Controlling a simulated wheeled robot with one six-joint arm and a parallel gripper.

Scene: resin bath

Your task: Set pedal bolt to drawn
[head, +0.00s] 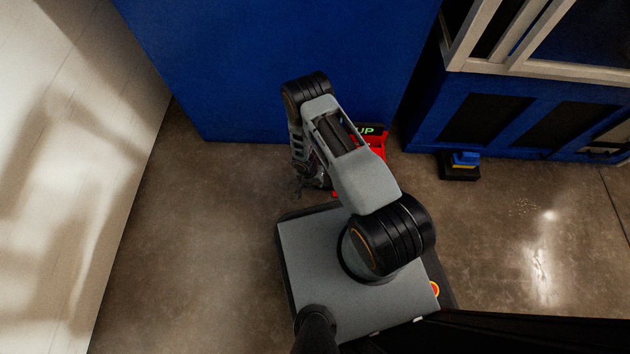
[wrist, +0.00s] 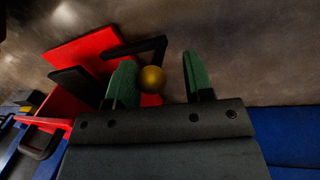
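The red pedal unit (head: 378,143) stands on the floor against the blue cabinet, partly hidden by my arm. A dark label on its top shows "UP". In the wrist view its red plates (wrist: 88,52) fill the left side, with a black bent bar (wrist: 137,48) beside them. A brass ball knob (wrist: 153,79), apparently the bolt's knob, shows between the green fingers of my gripper (wrist: 160,78). The knob is close to the left finger and well apart from the right one. My gripper is open. Whether the left finger touches the knob, and the bolt's shaft, cannot be seen.
The blue cabinet (head: 270,60) rises right behind the pedal unit. A second blue pedal (head: 465,158) on a black base stands to the right, by a blue frame. A pale wall (head: 70,150) is at the left. The floor (head: 200,240) left of my base is clear.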

